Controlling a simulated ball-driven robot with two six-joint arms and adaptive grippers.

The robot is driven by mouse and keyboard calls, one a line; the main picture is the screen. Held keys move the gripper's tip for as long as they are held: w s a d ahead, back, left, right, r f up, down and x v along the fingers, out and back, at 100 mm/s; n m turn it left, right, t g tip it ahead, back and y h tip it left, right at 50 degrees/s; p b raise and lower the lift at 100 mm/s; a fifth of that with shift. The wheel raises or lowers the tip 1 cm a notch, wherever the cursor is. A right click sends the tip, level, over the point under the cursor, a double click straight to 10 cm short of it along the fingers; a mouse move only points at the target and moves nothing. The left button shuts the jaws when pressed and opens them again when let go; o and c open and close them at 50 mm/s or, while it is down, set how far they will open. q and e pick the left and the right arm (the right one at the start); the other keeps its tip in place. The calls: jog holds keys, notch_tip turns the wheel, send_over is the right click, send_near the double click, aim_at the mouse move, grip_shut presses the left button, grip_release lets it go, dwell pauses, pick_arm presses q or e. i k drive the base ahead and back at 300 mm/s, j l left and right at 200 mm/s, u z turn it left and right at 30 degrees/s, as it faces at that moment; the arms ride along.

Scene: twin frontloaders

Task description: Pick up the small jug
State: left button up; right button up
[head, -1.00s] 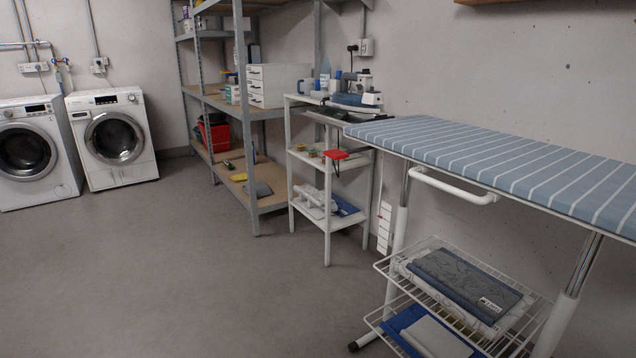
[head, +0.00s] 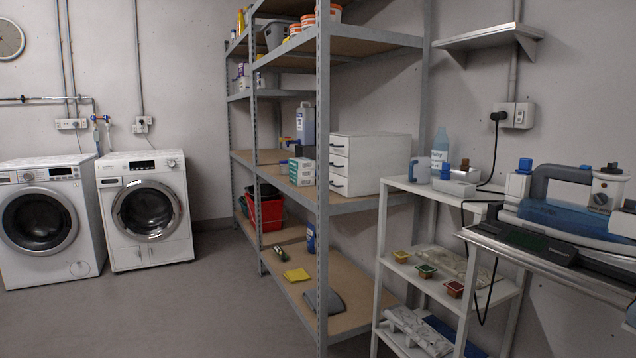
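A small pale blue-white jug (head: 423,170) with a blue handle on its left side stands upright on the top shelf of the white rack (head: 398,184). It is near the rack's left end, in front of a clear bottle of light blue liquid (head: 440,146). Neither of my grippers is in view, and nothing holds the jug.
A steam iron (head: 570,215) sits on its stand at the right, beside the white rack. A white box with blue and brown tops (head: 455,184) is right of the jug. Grey metal shelving (head: 322,200) stands left of the rack. The floor (head: 190,305) at left is clear.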

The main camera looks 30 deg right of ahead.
aim_at(419, 168)
jog(key=i+z, duration=0.15)
jog(key=i, duration=0.5)
jog(key=i+j+z, duration=0.15)
jog(key=i, duration=0.5)
jog(key=i+j+z, duration=0.15)
jog(key=i, duration=0.55)
